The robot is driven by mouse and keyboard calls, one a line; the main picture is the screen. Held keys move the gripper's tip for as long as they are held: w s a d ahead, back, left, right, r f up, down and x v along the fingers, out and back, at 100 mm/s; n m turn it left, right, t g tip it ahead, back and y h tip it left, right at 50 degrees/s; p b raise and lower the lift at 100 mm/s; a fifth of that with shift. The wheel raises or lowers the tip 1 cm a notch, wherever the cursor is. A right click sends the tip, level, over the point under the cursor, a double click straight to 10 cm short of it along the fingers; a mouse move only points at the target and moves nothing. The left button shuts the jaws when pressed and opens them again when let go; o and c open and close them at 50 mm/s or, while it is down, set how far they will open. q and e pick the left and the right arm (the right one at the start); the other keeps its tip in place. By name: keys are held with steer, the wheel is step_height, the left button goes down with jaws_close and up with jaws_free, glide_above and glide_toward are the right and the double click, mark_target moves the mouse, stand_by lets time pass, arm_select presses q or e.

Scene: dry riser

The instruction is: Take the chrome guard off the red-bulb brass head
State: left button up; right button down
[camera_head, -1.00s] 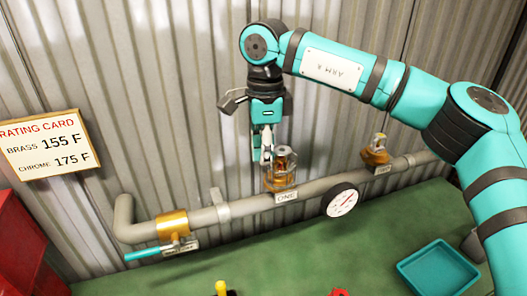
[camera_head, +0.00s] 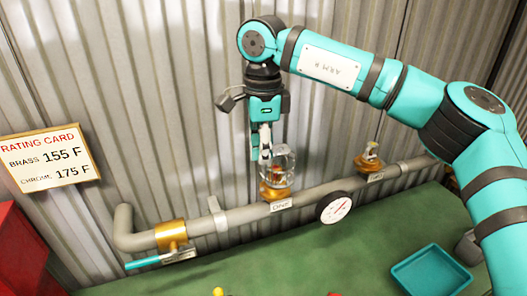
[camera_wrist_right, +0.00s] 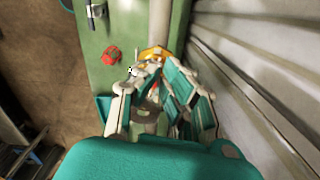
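The clear, shiny chrome guard (camera_head: 281,160) stands over the brass head (camera_head: 272,194) on the pipe spot labelled ONE. Its lower part still surrounds the head's upper part, with the brass base showing below it. My right gripper (camera_head: 265,150) points down at the guard's upper left side and appears shut on it. In the right wrist view, my right gripper (camera_wrist_right: 158,92) has its fingers on either side of pale, shiny parts, with orange brass (camera_wrist_right: 153,53) beyond. A small red spot shows between the fingers; the bulb itself is not clear. My left gripper is out of view.
A second brass head (camera_head: 370,161) stands on the pipe to the right. A white gauge (camera_head: 336,209) and a valve with a teal handle (camera_head: 150,262) are on the pipe. A teal tray (camera_head: 431,272) lies on the green bench at right. The corrugated wall is close behind.

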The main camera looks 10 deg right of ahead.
steer(key=shift+a+r+p, duration=0.1)
steer(key=shift+r+p, duration=0.6)
steer(key=shift+r, duration=0.25)
steer(key=shift+r, duration=0.1)
steer(key=shift+r+p, duration=1.2)
steer(key=shift+r, duration=0.3)
steer(key=shift+r, duration=0.1)
step_height(320, 180, up, 4)
steer(key=p, duration=0.3)
